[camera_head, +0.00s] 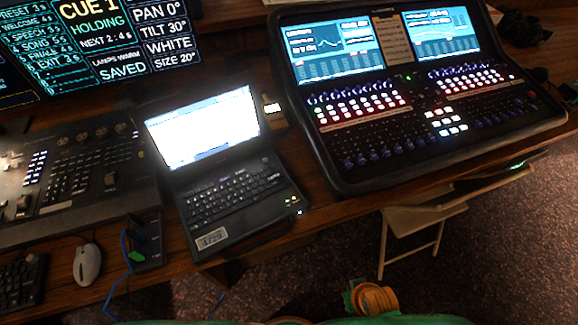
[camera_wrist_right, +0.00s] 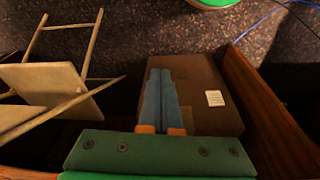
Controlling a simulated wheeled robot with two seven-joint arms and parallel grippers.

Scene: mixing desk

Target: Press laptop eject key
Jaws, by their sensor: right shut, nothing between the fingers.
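The laptop (camera_head: 235,185) stands open on the wooden desk, its screen (camera_head: 204,128) lit white and its keyboard facing up. Small bright marks (camera_head: 293,200) show near the keyboard's lower right corner; I cannot read which key is the eject key. My right gripper (camera_wrist_right: 160,76) is in the right wrist view, its two blue fingers together and empty. It points toward a brown box (camera_wrist_right: 205,90) on the floor, away from the laptop. My left gripper is not in view.
A large mixing console (camera_head: 420,100) stands right of the laptop, a smaller control desk (camera_head: 75,170) left. A mouse (camera_head: 87,264) and blue cable (camera_head: 128,262) lie at front left. A folding chair (camera_head: 420,215) stands by the desk edge. Carpeted floor in front looks mostly open.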

